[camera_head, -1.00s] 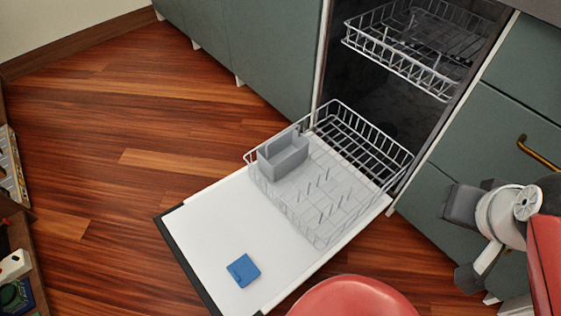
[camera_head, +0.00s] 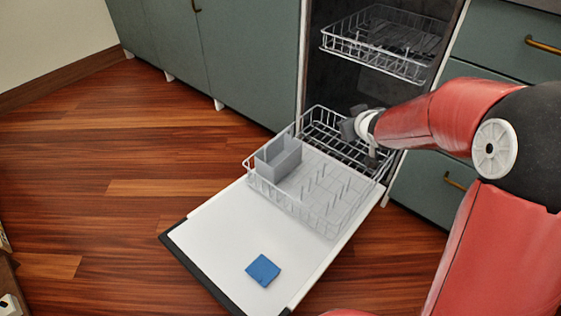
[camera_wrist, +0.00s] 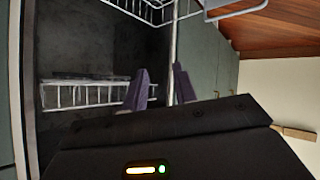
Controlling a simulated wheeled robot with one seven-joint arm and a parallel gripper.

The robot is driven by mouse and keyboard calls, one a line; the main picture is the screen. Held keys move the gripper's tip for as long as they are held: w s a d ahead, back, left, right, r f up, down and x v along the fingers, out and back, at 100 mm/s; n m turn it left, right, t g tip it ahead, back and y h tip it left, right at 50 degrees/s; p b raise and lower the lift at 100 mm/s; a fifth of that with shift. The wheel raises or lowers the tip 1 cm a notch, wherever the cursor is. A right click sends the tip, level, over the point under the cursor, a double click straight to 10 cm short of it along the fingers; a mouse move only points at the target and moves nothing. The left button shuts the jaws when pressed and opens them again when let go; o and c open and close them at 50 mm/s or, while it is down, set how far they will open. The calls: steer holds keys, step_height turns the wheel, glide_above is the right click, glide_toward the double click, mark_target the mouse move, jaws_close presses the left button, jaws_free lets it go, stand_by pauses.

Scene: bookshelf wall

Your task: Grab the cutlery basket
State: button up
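The grey cutlery basket (camera_head: 279,160) stands upright in the back left part of the pulled-out lower dishwasher rack (camera_head: 322,222) in the head view. My gripper (camera_head: 352,126) is above the right rear of this rack, to the right of the basket and apart from it. In the wrist view two dark fingers (camera_wrist: 160,88) stand apart with nothing between them, so the gripper is open and empty. I cannot clearly make out the basket in the wrist view.
The dishwasher door (camera_head: 225,240) lies open with a blue flat item (camera_head: 263,270) on it. The upper rack (camera_head: 385,48) hangs above and behind my gripper. Green cabinets (camera_head: 250,60) flank the opening. The wooden floor (camera_head: 130,150) on the left is clear.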

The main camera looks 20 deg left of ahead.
steer(key=w+a+f+n+g+y+b, duration=0.1)
steer(key=w+a+f+n+y, duration=0.2)
steer(key=a+f, duration=0.7)
steer(key=n+g+y+b, duration=0.2)
steer(key=g+y, duration=0.2)
steer(key=y, duration=0.1)
glide_toward(263, 162)
steer(key=x, duration=0.2)
steer(key=shift+w+a+f, duration=0.15)
steer(key=shift+w+a, duration=0.05)
steer(key=shift+w, duration=0.05)
steer(key=shift+n, duration=0.3)
steer(key=x, duration=0.6)
steer(key=shift+s+a+f, duration=0.1)
steer(key=shift+a+f, duration=0.05)
steer(key=shift+w+a+f+b, duration=0.15)
steer(key=shift+w+a+b, duration=0.15)
steer(key=shift+a, duration=0.2)
jaws_close()
